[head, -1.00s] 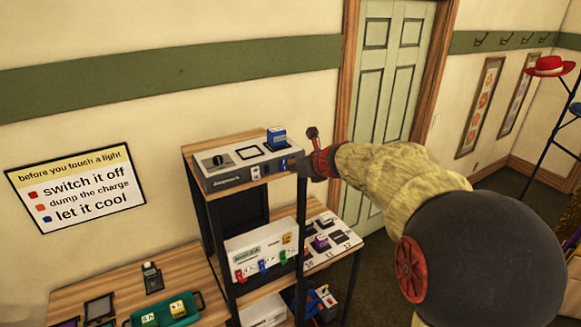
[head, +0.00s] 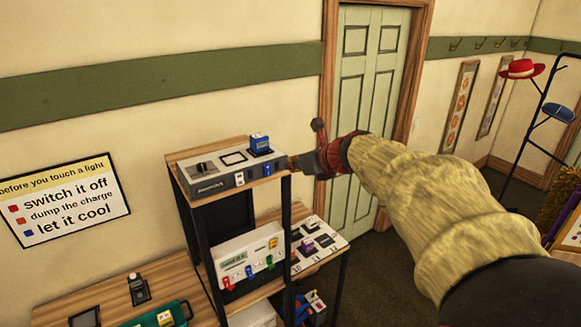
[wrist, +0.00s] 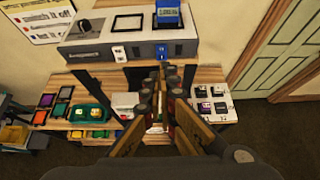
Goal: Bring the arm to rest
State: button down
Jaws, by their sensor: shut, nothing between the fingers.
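My gripper (head: 296,163) is shut and empty at the right end of the rack's top shelf in the head view. My arm reaches to it from the lower right in a yellow sleeve. The console (head: 215,178) carries a dark knob, a pale square and a blue block (head: 260,143); the block also shows in the wrist view (wrist: 168,15).
Below stands a white unit (head: 240,262) with coloured tabs. A numbered board (head: 325,252) lies to its right. A wooden table (head: 100,293) holds a teal tray (head: 182,312). A green door (head: 368,95) is behind my arm. A stand with a red hat (head: 522,69) is far right.

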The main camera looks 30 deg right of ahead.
jog(key=shift+w+f, duration=0.1)
dwell(0.3)
jog(key=s+a+f+n+g+b, duration=0.2)
jog(key=s+a+f+n+b, duration=0.4)
jog(key=s+f+n+b, duration=0.2)
jog(key=s+a+f+n+g+b, duration=0.2)
jog(key=s+a+f+n+b, duration=0.5)
jog(key=s+f+n, duration=0.5)
jog(key=s+a+f+n+g+b, duration=0.2)
jog(key=s+a+f+n+b, duration=0.5)
jog(key=f+n, duration=0.8)
jog(key=s+f+b, duration=0.3)
jog(key=b, duration=0.1)
jog(key=shift+s+f+n, duration=0.15)
jog(key=shift+f+n, duration=0.15)
